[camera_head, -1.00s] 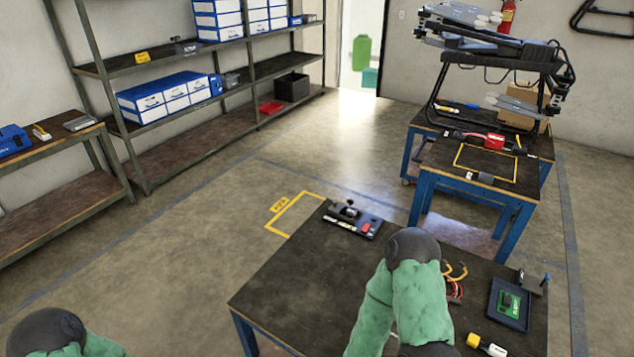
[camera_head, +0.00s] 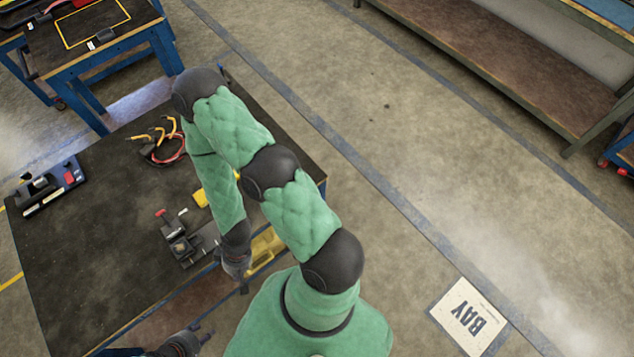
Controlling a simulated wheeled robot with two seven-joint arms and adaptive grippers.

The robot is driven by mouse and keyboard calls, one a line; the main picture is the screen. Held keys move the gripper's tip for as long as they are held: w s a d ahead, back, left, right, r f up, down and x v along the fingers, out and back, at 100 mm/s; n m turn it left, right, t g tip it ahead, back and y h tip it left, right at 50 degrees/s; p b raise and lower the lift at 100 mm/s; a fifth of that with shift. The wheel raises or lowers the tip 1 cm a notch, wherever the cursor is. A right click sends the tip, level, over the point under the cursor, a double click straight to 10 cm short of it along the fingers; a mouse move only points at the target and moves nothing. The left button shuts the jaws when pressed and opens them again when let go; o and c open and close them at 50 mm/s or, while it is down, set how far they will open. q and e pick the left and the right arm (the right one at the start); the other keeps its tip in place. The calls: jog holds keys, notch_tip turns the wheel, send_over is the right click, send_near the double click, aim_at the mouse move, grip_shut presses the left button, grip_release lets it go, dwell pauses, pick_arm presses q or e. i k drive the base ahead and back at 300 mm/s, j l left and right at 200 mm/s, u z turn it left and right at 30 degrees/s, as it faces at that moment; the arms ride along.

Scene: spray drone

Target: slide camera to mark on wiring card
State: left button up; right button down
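A small dark device with a round lens-like top (camera_head: 180,247) stands near the front edge of the dark work table (camera_head: 90,265); it may be the camera. A flat grey piece (camera_head: 205,240) lies beside it; I cannot tell if this is the wiring card, and no mark can be made out. My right gripper (camera_head: 241,284) hangs at the table's front edge, to the lower right of the device and apart from it. My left gripper (camera_head: 207,335) is low in the picture, in front of the table, partly cut off by the frame. Both are too small to read open or shut.
A dark fixture with a red part (camera_head: 50,187) sits at the table's left. Red and yellow cables (camera_head: 165,140) lie at the back. My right arm hides the table's right part. A yellow item (camera_head: 201,198) shows beside it. Another blue-legged table (camera_head: 100,50) stands behind.

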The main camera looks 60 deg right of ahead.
aim_at(182, 248)
jog(key=z, duration=1.7)
jog(key=u, duration=1.25)
jog(key=j, duration=0.55)
jog(key=i+j+u, duration=0.1)
jog(key=j, duration=0.45)
